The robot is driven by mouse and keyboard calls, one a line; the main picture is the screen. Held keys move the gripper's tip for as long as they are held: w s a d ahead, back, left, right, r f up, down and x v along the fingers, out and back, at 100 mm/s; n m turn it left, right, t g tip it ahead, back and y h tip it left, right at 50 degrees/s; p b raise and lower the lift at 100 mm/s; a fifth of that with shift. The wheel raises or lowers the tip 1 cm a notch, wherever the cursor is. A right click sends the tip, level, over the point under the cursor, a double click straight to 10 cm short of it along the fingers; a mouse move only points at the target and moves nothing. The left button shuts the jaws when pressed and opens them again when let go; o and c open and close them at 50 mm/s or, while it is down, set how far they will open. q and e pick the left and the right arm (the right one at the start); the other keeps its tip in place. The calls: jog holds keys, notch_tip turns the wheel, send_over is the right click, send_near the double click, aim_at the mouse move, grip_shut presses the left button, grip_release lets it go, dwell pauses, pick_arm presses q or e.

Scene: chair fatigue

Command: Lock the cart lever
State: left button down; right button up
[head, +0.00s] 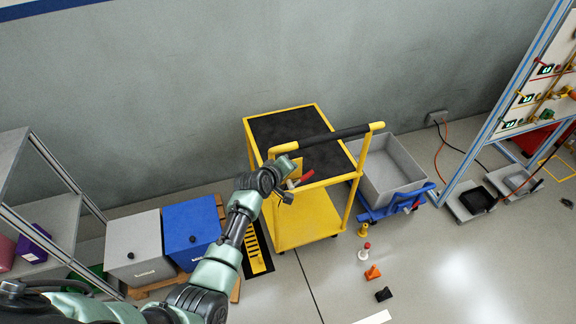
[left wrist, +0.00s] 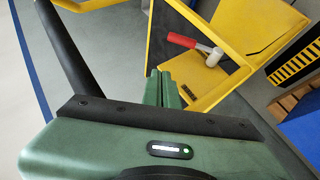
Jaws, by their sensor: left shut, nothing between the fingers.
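The yellow cart (head: 318,104) stands near the wall with a black top and a black push handle (head: 330,138). Its lever (head: 302,179) has a red grip that points to the right in the head view. In the left wrist view the red lever (left wrist: 182,40) joins a pale metal pivot on a yellow plate (left wrist: 235,45). My left gripper (head: 287,191) is at the cart's near side, close to the lever. Its green fingers (left wrist: 158,88) are shut and empty, apart from the lever in the wrist view. My right gripper is out of view.
A grey bin on a blue trolley (head: 398,198) stands right of the cart. Grey (head: 134,245) and blue (head: 190,232) boxes stand left. Small coloured pieces, including an orange one (head: 373,272), are on the floor in front. The front right floor is mostly clear.

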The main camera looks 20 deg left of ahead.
pick_arm(q)
jog(key=v, duration=0.3)
jog(key=shift+w+r, duration=0.1)
